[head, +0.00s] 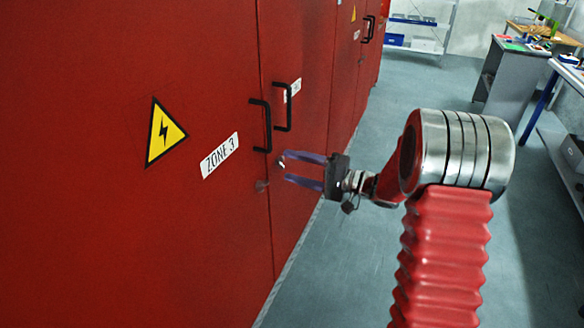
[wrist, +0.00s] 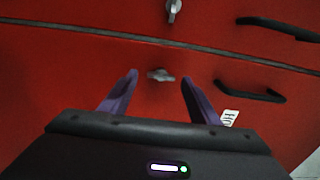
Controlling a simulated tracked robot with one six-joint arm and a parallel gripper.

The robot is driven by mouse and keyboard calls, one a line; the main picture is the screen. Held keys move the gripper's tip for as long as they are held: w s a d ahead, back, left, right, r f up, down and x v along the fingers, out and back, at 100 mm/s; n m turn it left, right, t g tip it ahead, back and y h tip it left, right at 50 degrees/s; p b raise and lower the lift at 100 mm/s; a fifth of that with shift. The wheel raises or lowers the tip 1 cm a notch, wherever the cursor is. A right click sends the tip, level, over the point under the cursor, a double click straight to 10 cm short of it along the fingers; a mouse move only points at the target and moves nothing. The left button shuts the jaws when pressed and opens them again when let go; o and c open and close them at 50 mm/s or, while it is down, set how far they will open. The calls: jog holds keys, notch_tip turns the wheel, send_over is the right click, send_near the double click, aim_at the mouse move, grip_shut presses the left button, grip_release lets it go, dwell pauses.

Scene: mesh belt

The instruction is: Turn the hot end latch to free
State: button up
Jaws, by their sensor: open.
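Two small grey turn latches sit on the red doors, either side of a door seam. One latch (wrist: 160,75) is on the right-hand door, and its bar lies across the wrist picture, roughly along the seam. The other latch (wrist: 172,11) is beyond the seam, with its bar roughly square to it; in the head view it is a dim spot (head: 261,185) on the left door. Neither is readably marked as the hot end one. My gripper (head: 287,166) is open and empty, its purple fingertips either side of the nearer latch in the wrist view (wrist: 159,77). Contact cannot be told.
Black handles (head: 266,125) (head: 283,107) stand out above the latches. A ZONE 3 label (head: 220,156) and a yellow warning triangle (head: 165,132) are on the left door. The grey floor (head: 345,260) beside the doors is clear. Benches (head: 512,80) stand at the back right.

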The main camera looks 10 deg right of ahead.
jog(key=v, duration=1.2)
jog(key=shift+s, duration=0.2)
jog(key=shift+d+f, duration=0.15)
jog(key=shift+d, duration=0.05)
